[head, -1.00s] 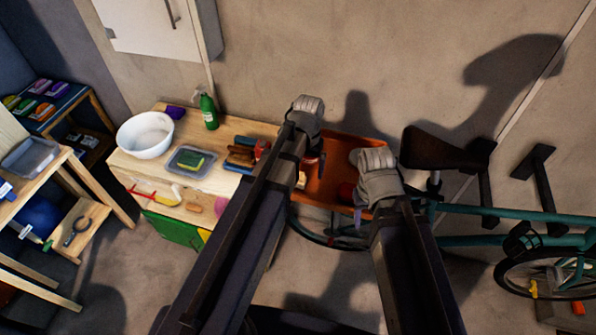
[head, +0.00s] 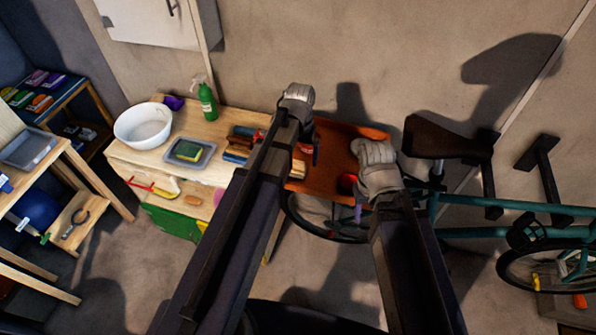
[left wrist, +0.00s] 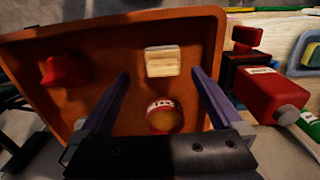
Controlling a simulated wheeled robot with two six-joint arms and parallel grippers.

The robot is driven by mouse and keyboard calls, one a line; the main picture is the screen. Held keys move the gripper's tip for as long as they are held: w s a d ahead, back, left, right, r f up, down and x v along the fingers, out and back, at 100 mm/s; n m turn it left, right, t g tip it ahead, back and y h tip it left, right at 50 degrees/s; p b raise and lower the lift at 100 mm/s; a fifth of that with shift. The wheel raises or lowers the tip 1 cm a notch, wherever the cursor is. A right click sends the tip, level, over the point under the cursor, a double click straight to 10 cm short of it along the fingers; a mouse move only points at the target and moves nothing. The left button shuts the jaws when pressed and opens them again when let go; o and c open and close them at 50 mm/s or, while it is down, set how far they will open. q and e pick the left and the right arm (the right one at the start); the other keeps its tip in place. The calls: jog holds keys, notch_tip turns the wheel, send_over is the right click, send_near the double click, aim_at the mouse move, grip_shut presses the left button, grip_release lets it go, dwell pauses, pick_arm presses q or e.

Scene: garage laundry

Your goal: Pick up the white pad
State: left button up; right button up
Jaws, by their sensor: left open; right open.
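The white pad (left wrist: 165,61) is a small cream-white block lying in an orange tray (left wrist: 110,28), seen in the left wrist view. My left gripper (left wrist: 160,74) is open over the tray, its fingers apart on either side of the pad and nothing held. In the head view, my left arm covers the pad or most of it, and the left fingertips are hidden. The orange tray (head: 335,140) lies under both wrists. My right gripper (head: 358,212) shows only a purple finger end near the tray's front right corner; no held object shows.
A red pointed thing (left wrist: 55,75) and a round red-rimmed tin (left wrist: 164,117) share the tray. The wooden bench holds a white bowl (head: 143,126), a grey dish with a sponge (head: 172,157) and a green spray bottle (head: 207,101). A bicycle (head: 480,233) stands right.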

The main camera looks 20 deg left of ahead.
aim_at(298, 162)
pick_arm(q)
jog(key=f+b, duration=0.2)
jog(key=f, duration=0.1)
jog(key=f+b, duration=0.1)
jog(key=b, duration=0.1)
jog(key=shift+s+a+f, duration=0.1)
jog(key=shift+a+f, duration=0.15)
jog(key=shift+f, duration=0.05)
jog(key=shift+r, duration=0.1)
jog(key=shift+c, duration=0.2)
jog(key=c, duration=1.5)
jog(key=shift+o, duration=0.2)
notch_tip(298, 162, up, 10)
jog(key=p, duration=1)
jog(key=shift+r, duration=0.1)
jog(key=o, duration=1)
jog(key=shift+c, duration=0.2)
jog(key=c, duration=0.7)
